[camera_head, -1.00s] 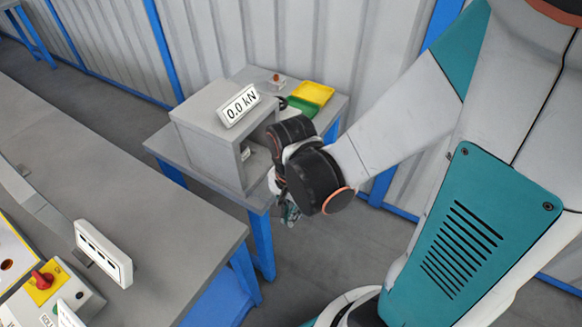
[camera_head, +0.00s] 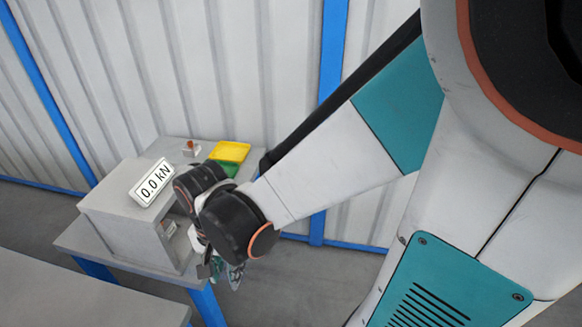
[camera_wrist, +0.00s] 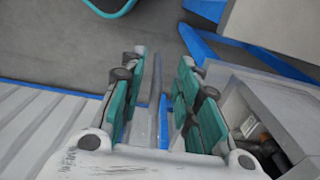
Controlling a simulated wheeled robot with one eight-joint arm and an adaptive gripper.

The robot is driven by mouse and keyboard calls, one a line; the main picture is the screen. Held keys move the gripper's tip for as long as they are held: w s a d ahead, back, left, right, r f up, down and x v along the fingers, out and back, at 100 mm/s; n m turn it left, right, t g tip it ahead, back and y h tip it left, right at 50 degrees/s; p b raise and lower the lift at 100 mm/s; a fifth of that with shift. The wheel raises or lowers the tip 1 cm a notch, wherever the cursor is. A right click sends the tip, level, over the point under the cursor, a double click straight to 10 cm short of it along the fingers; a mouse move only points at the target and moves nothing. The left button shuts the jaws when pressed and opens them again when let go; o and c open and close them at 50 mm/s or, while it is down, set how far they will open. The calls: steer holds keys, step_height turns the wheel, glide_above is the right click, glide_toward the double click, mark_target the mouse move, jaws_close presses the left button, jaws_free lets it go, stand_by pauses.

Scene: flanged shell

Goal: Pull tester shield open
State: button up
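The tester is a grey box (camera_head: 135,225) with a 0.0 kN display (camera_head: 156,182), standing on a small table at the left. Its near wall and open side (camera_wrist: 275,112) show at the right of the wrist view, with small parts inside. My gripper (camera_head: 222,268) is beside the tester's open side, partly hidden by my wrist. In the wrist view my gripper (camera_wrist: 161,62) has its teal-padded fingers apart. A thin, pale, see-through strip (camera_wrist: 154,100) shows between them; I cannot tell whether it is the shield or whether a finger touches it.
The small table (camera_head: 95,243) has blue legs. A yellow tray (camera_head: 230,151) and a green tray (camera_head: 225,168) lie behind the tester. A grey bench (camera_head: 70,295) is at the lower left. A corrugated wall (camera_head: 260,90) with blue posts stands behind.

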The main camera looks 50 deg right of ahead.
step_height(320, 180, up, 7)
stand_by(0.5)
steer(key=shift+r, duration=0.1)
steer(key=n, duration=0.1)
steer(key=r+n+t, duration=0.1)
steer(key=shift+d+r+n+t, duration=0.15)
steer(key=shift+r+n+t, duration=0.05)
steer(key=shift+n+t, duration=0.1)
steer(key=shift+w+d+r+n+t, duration=0.1)
steer(key=shift+r+n+t, duration=0.8)
steer(key=shift+n, duration=0.65)
steer(key=shift+w+d+r+n+t, duration=0.1)
steer(key=shift+r+n+t, duration=0.8)
steer(key=shift+n, duration=0.6)
steer(key=shift+w+r+n+t, duration=0.1)
steer(key=shift+r+n+t, duration=0.8)
steer(key=shift+n, duration=0.65)
steer(key=shift+f, duration=0.15)
